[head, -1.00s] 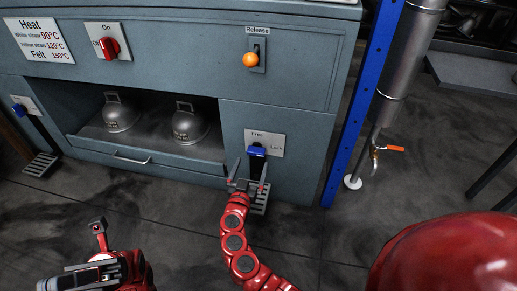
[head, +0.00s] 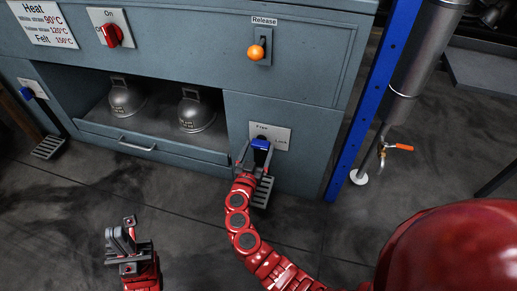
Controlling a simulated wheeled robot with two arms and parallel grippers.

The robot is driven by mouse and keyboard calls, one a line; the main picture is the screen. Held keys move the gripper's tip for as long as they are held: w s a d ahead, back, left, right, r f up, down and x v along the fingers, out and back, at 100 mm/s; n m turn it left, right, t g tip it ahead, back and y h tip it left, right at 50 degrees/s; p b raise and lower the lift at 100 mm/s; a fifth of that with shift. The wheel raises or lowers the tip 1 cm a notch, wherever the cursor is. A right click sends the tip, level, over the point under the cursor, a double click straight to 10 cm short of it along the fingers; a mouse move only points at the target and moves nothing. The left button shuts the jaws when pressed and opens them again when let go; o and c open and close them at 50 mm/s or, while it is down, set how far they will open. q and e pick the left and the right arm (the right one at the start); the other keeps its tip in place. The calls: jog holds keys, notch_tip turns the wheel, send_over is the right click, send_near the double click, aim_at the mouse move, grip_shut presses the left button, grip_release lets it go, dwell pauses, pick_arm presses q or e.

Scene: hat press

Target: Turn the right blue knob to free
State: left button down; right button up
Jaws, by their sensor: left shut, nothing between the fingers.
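The right blue knob (head: 261,143) sits on a light plate (head: 283,137) low on the cabinet's right side. The plate reads "Free" above the knob and "Lock" to its right. The knob's blue bar looks roughly level. My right gripper (head: 256,155) is just in front of and below the knob. Its fingers are spread, one on each side of the knob's lower part; I cannot tell whether they touch it. My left gripper (head: 122,238) is shut and empty, low over the floor at the lower left.
A second blue knob (head: 28,93) is at the far left. A red knob (head: 113,35) and an orange release lever (head: 256,52) are higher up. Metal hat forms (head: 196,112) stand in the open bay. Pedals (head: 48,147) are near the floor. A blue post (head: 372,100) stands right.

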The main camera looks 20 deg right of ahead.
jog(key=c, duration=1)
